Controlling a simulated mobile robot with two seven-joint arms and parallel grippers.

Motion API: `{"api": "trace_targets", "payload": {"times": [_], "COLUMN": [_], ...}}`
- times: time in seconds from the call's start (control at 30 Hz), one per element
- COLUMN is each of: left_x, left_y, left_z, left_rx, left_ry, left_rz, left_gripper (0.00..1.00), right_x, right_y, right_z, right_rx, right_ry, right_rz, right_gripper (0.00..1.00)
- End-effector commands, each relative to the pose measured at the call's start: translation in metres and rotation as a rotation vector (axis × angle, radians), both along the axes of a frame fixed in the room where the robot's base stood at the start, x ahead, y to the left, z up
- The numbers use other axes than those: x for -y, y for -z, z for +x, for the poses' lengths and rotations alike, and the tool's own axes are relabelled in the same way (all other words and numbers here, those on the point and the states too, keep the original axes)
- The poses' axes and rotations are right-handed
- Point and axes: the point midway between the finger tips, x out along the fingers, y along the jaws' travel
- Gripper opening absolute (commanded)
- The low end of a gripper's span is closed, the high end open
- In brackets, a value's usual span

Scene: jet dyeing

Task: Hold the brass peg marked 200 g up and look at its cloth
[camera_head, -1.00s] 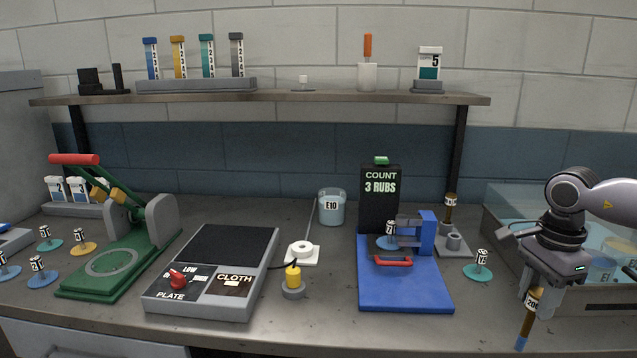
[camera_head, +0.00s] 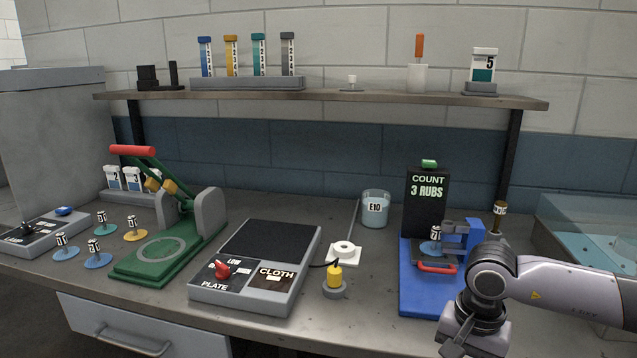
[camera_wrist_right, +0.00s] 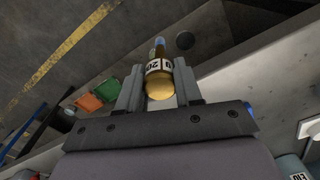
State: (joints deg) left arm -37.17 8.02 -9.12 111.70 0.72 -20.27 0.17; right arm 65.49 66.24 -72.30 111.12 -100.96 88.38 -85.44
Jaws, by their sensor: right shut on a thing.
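My right gripper (camera_wrist_right: 159,88) is shut on the brass peg (camera_wrist_right: 160,86) in the right wrist view. The peg's round brass end faces the camera, and its white label reads 200. A small bluish tip (camera_wrist_right: 160,42) shows at the peg's far end; its cloth face is turned away. In the head view my right gripper's body is at the bottom edge, in front of the blue rub stand (camera_head: 430,290). Its fingers and the peg are out of that picture. My left gripper is not in view.
Another brass peg (camera_head: 499,215) stands behind my right arm. A counter board (camera_head: 427,200) reads 3 RUBS. The hot plate (camera_head: 255,265), green press (camera_head: 165,245) and E10 beaker (camera_head: 375,210) stand on the bench. A water tank (camera_head: 585,235) is at right.

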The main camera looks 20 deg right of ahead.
Motion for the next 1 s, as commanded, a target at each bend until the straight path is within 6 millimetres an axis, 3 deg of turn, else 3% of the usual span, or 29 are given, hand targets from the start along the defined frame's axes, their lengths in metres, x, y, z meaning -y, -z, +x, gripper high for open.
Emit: {"api": "trace_targets", "payload": {"times": [0.03, 0.2, 0.4, 0.6, 0.87, 1.0], "left_x": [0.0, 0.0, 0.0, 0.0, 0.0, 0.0], "left_y": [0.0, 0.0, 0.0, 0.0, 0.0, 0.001], "left_z": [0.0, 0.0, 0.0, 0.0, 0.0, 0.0], "left_rx": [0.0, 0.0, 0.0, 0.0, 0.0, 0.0], "left_ry": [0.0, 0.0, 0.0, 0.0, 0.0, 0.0], "left_rz": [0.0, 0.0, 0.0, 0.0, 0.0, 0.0], "left_gripper": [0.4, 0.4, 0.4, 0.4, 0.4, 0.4], "right_x": [-0.017, -0.064, -0.101, -0.116, -0.119, -0.131], "right_y": [-0.003, -0.007, -0.016, -0.022, -0.023, -0.032], "right_z": [0.006, 0.014, 0.02, 0.022, 0.022, 0.02], "right_rx": [0.008, 0.006, 0.002, 0.0, -0.002, -0.004], "right_ry": [-0.084, -0.369, -0.677, -0.853, -0.896, -0.915], "right_rz": [0.001, -0.002, -0.004, -0.002, 0.0, -0.011], "right_gripper": [0.0, 0.0, 0.0, 0.0, 0.0, 0.0]}}
